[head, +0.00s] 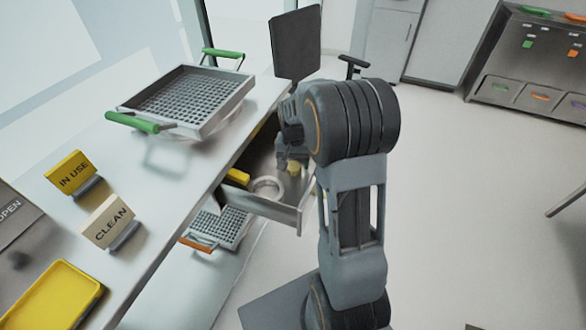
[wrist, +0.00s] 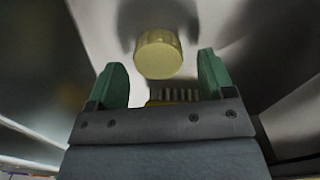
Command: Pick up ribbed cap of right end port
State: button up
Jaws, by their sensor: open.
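A yellow round cap (wrist: 158,55) shows between and just beyond the fingertips of my gripper (wrist: 160,66) in the wrist view. The fingers are dark green, spread apart, with a gap to the cap on each side. In the head view, a small yellow piece that looks like the cap (head: 293,169) is inside the open drawer (head: 275,210). My gripper (head: 290,158) reaches down into the drawer there and is partly hidden by my arm. The end port cannot be made out.
The drawer also holds a white ring (head: 267,187) and a yellow block (head: 238,177). Its metal walls stand close around my gripper. A perforated tray with green handles (head: 187,98) sits on the counter above. Another perforated tray (head: 222,229) is below.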

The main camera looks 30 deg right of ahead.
jog(key=shift+f, duration=0.65)
jog(key=c, duration=0.9)
jog(key=shift+r, duration=0.1)
jog(key=shift+c, duration=0.2)
